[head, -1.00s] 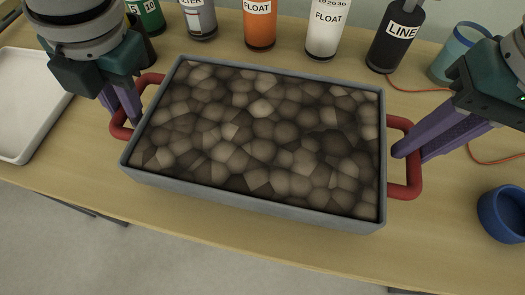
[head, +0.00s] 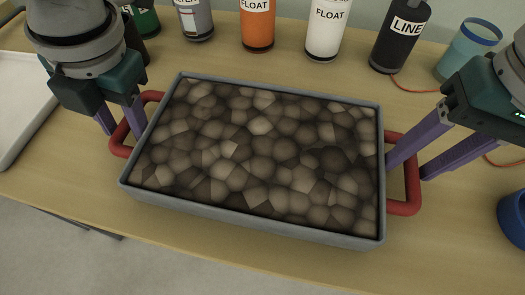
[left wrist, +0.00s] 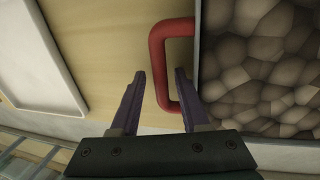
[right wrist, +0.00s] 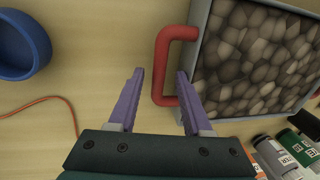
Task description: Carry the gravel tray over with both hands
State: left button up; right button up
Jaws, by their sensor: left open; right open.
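The grey gravel tray (head: 250,222), full of brown stones, rests on the wooden table in the middle of the head view. It has a red left handle (head: 119,149) and a red right handle (head: 405,208). My left gripper (head: 124,130) is open at the left handle; in the left wrist view its fingertips (left wrist: 159,73) lie on either side of the handle's outer bar (left wrist: 157,50). My right gripper (head: 407,172) is open at the right handle; in the right wrist view its fingertips (right wrist: 160,74) straddle that handle's bar (right wrist: 160,65). Contact with either handle cannot be told.
A white tray (head: 22,95) lies at the left. Several labelled bottles, including an orange one (head: 257,30) and a white one (head: 324,38), stand behind the gravel tray. A light blue cup (head: 466,55), a dark blue bowl (head: 512,215) and an orange cord (head: 408,90) are at the right.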

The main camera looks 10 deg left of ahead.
pick_arm(q)
jog(key=shift+d+r, duration=0.1)
pick_arm(e)
jog(key=shift+r, duration=0.15)
pick_arm(q)
jog(key=v, duration=1.1)
jog(key=shift+r, duration=0.35)
pick_arm(e)
notch_tip(320, 180, up, 12)
jog(key=d, duration=0.2)
jog(key=shift+d+f, duration=0.15)
jog(key=shift+f, duration=0.1)
